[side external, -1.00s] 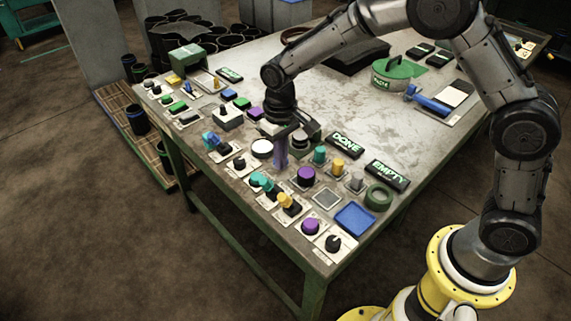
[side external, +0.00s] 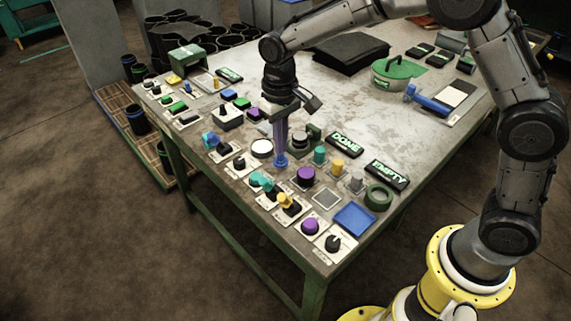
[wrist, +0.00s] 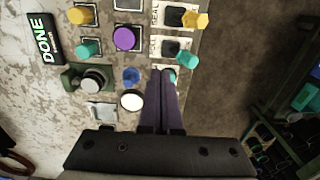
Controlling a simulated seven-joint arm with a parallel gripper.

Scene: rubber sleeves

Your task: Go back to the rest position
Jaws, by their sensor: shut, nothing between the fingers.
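My gripper (side external: 281,140) hangs over the control panel side of the green-framed table (side external: 345,120). Its long purple-grey fingers point down and are closed together with nothing between them. They also show shut in the wrist view (wrist: 162,75). A blue knob (wrist: 131,77) is beside the fingertips in the wrist view. In the side view the knob (side external: 281,161) shows just below the fingertips; I cannot tell the exact gap. A round white button (side external: 262,148) is to its left.
Knobs and buttons stand close around the gripper, including a purple button (side external: 306,174) and a teal knob (side external: 319,155). DONE (side external: 345,144) and EMPTY (side external: 387,175) signs lie to the right. A green-lidded pot (side external: 393,72) is farther back. The table middle is mostly bare.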

